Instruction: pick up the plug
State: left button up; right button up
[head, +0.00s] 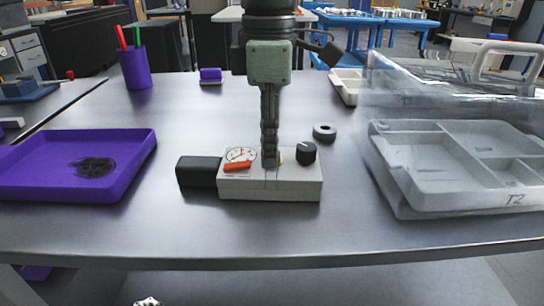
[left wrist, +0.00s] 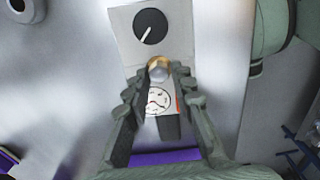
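The plug (left wrist: 160,68), a small round part with a brass-coloured rim and grey face, sits in the light grey box (head: 270,188). In the head view it is mostly hidden behind the fingers. My left gripper (head: 270,163) points straight down over the box. In the left wrist view its fingertips (left wrist: 161,73) stand on either side of the plug, very close to it. I cannot tell whether they press on it. The box also bears a black knob (head: 306,153), a round printed dial (head: 240,155) and a red lever (head: 237,167). My right gripper is not in view.
A black block (head: 198,172) adjoins the box's left end. A purple tray (head: 140,165) lies left, a grey compartment tray (head: 398,190) right, with a clear case (head: 400,85) behind. A dark ring (head: 324,131) lies behind the box. The table's front strip is clear.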

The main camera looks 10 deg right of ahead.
pick_arm(q)
grip_shut()
jog(key=shift+r, duration=0.15)
